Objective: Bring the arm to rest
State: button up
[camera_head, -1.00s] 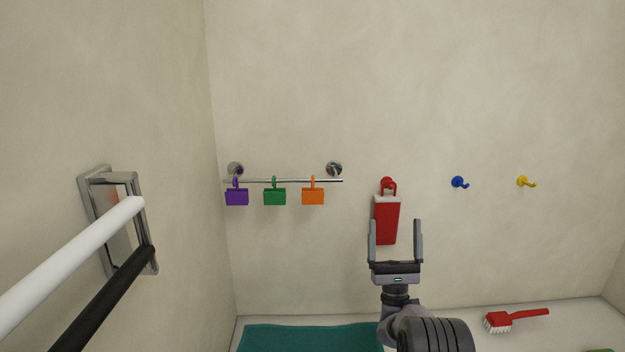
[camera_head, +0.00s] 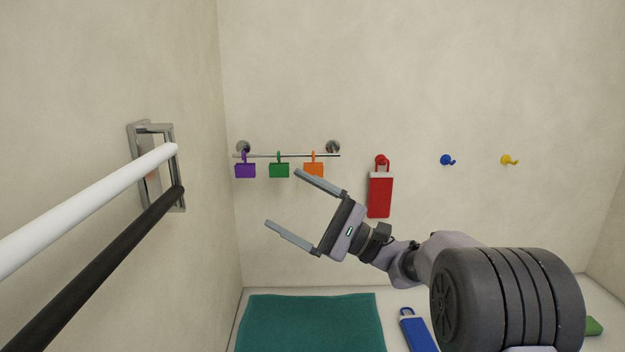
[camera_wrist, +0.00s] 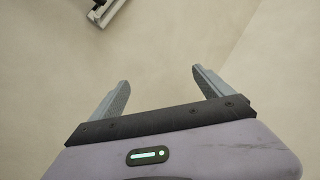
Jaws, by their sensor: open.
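My gripper (camera_head: 294,206) is open and empty in the head view, its fingers pointing up and left, in front of the back wall. Its two spread fingers also show in the wrist view (camera_wrist: 160,90), with only bare wall between them. My arm reaches in from the lower right. No object touches the fingers.
Purple (camera_head: 245,171), green (camera_head: 279,171) and orange (camera_head: 313,170) tags hang on a chrome rail. A red tag (camera_head: 380,196) hangs beside blue (camera_head: 447,160) and yellow (camera_head: 509,160) hooks. White (camera_head: 90,208) and black (camera_head: 100,270) bars stand left. Below lie a teal mat (camera_head: 310,325) and blue item (camera_head: 417,331).

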jog(key=s+a+f+n+g+h+b, duration=0.1)
jog(key=s+f+h, duration=0.3)
jog(key=s, duration=0.4)
jog(key=s+f+n+g+h+b, duration=0.1)
jog(key=s+f+n+h, duration=0.15)
jog(key=s+f, duration=0.4)
jog(key=s+a+f+n+g+h+b, duration=0.1)
jog(key=s+f+g+h+b, duration=0.1)
jog(key=s+h, duration=0.5)
jog(key=s+d+f+t+h+b, duration=0.1)
jog(key=s+d+f+t+h, duration=0.1)
jog(key=s+d+f, duration=0.3)
jog(key=s+d+f+n+t+h+b, duration=0.1)
jog(key=s+d+f+t+h, duration=0.2)
jog(key=d, duration=0.7)
jog(key=s+f+h, duration=0.2)
jog(key=s+f, duration=0.1)
jog(key=shift+d+f, duration=0.25)
jog(key=shift+d, duration=0.05)
